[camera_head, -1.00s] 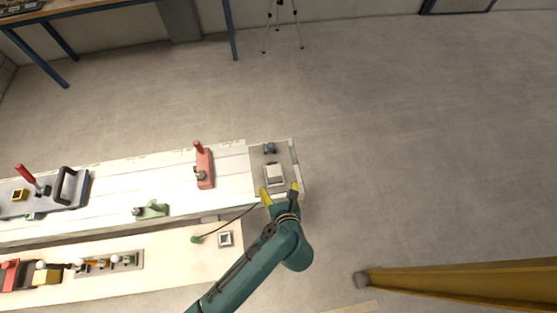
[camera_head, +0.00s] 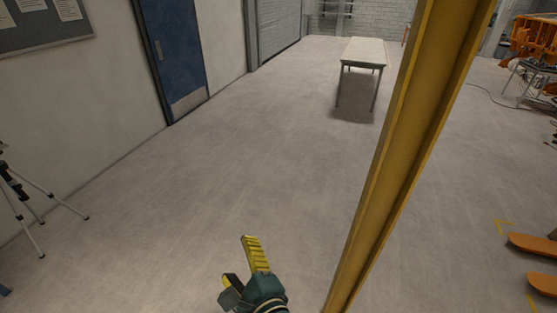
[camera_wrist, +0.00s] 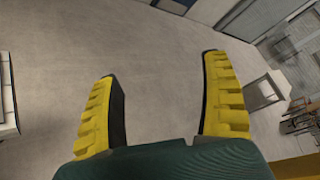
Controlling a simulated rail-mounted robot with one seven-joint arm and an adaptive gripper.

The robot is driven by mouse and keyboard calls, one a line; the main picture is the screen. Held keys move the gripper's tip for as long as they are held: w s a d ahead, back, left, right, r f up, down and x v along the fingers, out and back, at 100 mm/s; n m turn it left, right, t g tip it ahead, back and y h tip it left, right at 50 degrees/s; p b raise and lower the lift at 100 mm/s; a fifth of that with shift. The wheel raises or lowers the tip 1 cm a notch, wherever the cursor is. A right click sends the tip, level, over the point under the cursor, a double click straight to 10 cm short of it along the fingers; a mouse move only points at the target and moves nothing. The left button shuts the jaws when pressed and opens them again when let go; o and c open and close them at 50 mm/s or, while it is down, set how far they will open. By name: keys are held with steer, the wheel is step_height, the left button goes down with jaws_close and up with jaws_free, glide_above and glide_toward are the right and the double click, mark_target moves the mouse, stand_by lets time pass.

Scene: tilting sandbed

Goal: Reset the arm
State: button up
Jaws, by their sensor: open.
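My gripper (camera_head: 243,262) shows at the bottom middle of the head view, with yellow ridged fingers on a dark green body. It is over bare grey floor. In the wrist view my gripper (camera_wrist: 160,95) has its two yellow fingers spread wide apart, with nothing between them but floor farther off. It is open and empty. Most of my arm is out of the head view.
A yellow beam (camera_head: 400,150) rises just right of my gripper in the head view. A white table (camera_head: 363,52) stands far back. A tripod (camera_head: 20,190) stands at the left, near a wall with a blue door (camera_head: 172,50). The floor between is clear.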

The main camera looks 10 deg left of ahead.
steer(key=d+r+n+t+h, duration=0.25)
steer(key=d+r, duration=0.35)
steer(key=r, duration=0.4)
steer(key=d+r+n+t+h, duration=0.2)
steer(key=d+r+n+t, duration=0.2)
steer(key=d+r, duration=0.4)
steer(key=s+d+r+n+t+h, duration=0.4)
steer(key=s+d+r+n+h, duration=0.3)
steer(key=r+n, duration=0.45)
step_height(320, 180, up, 12)
steer(key=a+y+p, duration=0.1)
steer(key=p, duration=1.1)
steer(key=shift+s+f+p, duration=0.2)
steer(key=shift+s+p, duration=0.15)
steer(key=shift+y, duration=0.35)
